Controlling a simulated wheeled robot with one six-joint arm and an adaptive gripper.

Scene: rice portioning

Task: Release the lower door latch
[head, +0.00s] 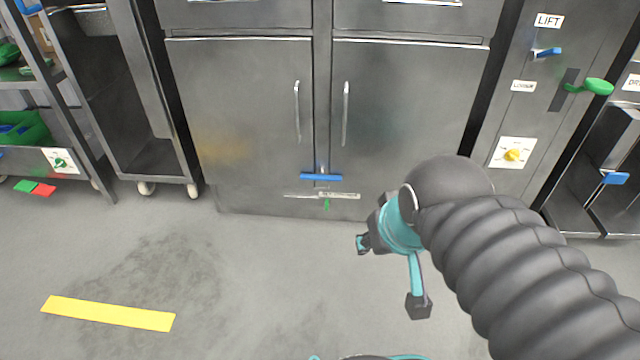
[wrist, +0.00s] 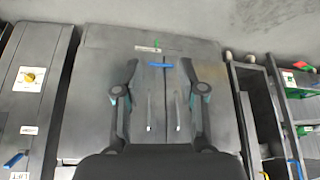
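The lower latch, a blue horizontal bar (head: 321,177), sits low on the front of a steel two-door cabinet (head: 245,110), across the seam between the doors. It also shows in the wrist view (wrist: 161,65), which is upside down. A small label (head: 338,195) and a green marker (head: 327,204) sit just below it. My gripper (head: 390,272) is in front of the cabinet, to the right of and lower than the latch in the head view. In the wrist view its fingers (wrist: 160,65) are spread wide and empty, with the latch seen between them. I see no contact.
Two vertical door handles (head: 297,110) (head: 346,113) stand above the latch. A panel at right has a LIFT label (head: 549,20), a green-knobbed lever (head: 598,87) and a yellow knob (head: 512,155). A wheeled rack (head: 160,158) stands left. The floor in front is clear, with yellow tape (head: 108,313).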

